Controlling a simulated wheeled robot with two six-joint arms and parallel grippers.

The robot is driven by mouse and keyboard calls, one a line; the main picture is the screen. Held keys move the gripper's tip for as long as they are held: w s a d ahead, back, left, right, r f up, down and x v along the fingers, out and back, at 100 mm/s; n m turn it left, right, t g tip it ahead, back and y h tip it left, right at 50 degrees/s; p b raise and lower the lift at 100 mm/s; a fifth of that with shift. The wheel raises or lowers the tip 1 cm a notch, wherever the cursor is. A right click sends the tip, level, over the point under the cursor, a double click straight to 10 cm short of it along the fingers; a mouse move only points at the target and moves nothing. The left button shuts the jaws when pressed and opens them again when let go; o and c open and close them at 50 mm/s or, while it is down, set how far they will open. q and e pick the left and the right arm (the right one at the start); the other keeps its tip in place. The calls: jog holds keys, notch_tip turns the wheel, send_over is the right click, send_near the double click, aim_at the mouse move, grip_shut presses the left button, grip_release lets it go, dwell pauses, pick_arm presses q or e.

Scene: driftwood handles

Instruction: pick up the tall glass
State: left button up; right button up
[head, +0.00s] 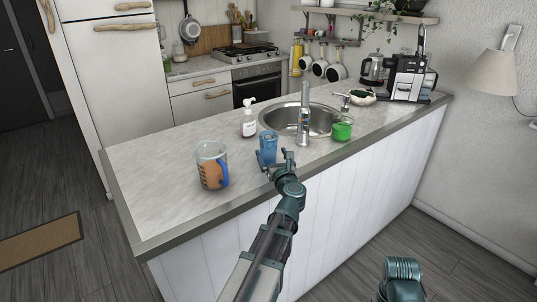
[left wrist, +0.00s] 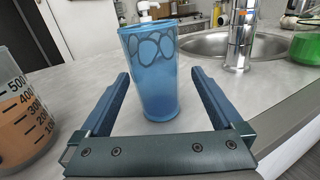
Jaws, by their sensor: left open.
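The tall glass (head: 268,148) is blue and stands upright on the grey counter, left of the sink. In the left wrist view the glass (left wrist: 151,75) shows a pattern of dark rings near its top. My left gripper (head: 280,161) is open and close in front of the glass. In the left wrist view its two fingers (left wrist: 155,90) point forward on either side of the glass's lower part, with gaps on both sides. I cannot tell how far the glass is between them. My right gripper is not clearly seen; only part of my right arm shows at the bottom.
A measuring jug (head: 212,166) with orange contents stands left of the glass. A soap bottle (head: 249,119) stands behind it. The counter's left part is clear.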

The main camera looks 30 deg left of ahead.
pick_arm(q)
jog(key=x, duration=0.5)
jog(key=shift+a, duration=0.35)
jog(key=shift+s, duration=0.1)
grip_shut()
jog(key=shift+r, duration=0.15)
pick_arm(e)
jog(key=shift+r, duration=0.1)
